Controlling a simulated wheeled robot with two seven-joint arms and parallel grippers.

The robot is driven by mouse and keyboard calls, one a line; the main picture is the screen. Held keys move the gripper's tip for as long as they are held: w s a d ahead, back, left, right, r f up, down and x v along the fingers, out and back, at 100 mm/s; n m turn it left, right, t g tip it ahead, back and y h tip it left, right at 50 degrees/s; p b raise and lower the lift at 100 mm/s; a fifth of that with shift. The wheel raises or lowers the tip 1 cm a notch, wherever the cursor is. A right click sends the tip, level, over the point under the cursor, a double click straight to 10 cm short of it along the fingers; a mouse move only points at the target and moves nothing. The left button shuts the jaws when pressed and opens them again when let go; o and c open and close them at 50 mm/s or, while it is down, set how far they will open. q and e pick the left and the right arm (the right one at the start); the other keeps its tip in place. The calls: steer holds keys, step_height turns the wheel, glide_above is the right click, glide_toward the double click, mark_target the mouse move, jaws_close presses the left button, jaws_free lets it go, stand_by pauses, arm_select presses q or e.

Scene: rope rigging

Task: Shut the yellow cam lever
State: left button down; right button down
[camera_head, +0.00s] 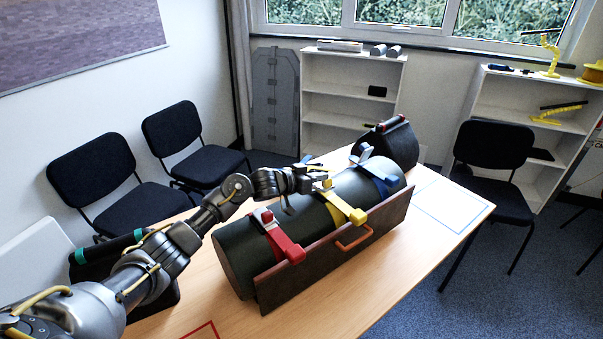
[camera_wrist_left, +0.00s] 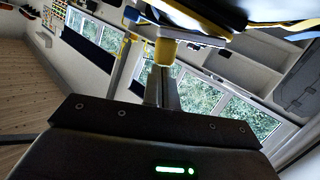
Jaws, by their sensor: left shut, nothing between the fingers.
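A yellow strap (camera_head: 345,209) crosses the middle of a dark green roll (camera_head: 317,213) on the table. The yellow cam lever (camera_head: 325,184) is at the strap's upper end, partly hidden by my gripper; its angle is hard to tell. My left gripper (camera_head: 314,180) is shut and empty, right at the lever. In the left wrist view the closed fingers (camera_wrist_left: 161,88) reach toward a yellow part (camera_wrist_left: 165,50) just beyond their tips; I cannot tell whether they touch. My right gripper is not in view.
A red strap (camera_head: 279,240) and a blue strap (camera_head: 377,175) cross the roll on either side. A brown board (camera_head: 335,256) with an orange handle (camera_head: 354,238) stands along its front. Dark bags (camera_head: 392,143) sit at both table ends. The table's right front (camera_head: 420,245) is clear.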

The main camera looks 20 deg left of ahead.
arm_select(q)
steer(key=shift+s+d+f+m, duration=0.2)
steer(key=shift+d+f+m, duration=0.05)
steer(key=shift+d+m, duration=0.15)
steer(key=shift+s+d+f+y, duration=0.1)
steer(key=shift+s+f+y, duration=0.05)
steer(key=shift+f+y, duration=0.15)
steer(key=shift+d, duration=0.1)
steer(key=s+a+r+p, duration=0.1)
steer(key=s+a+r, duration=0.4)
steer(key=s, duration=0.3)
steer(key=shift+s+a+r, duration=0.15)
steer(key=shift+r, duration=0.5)
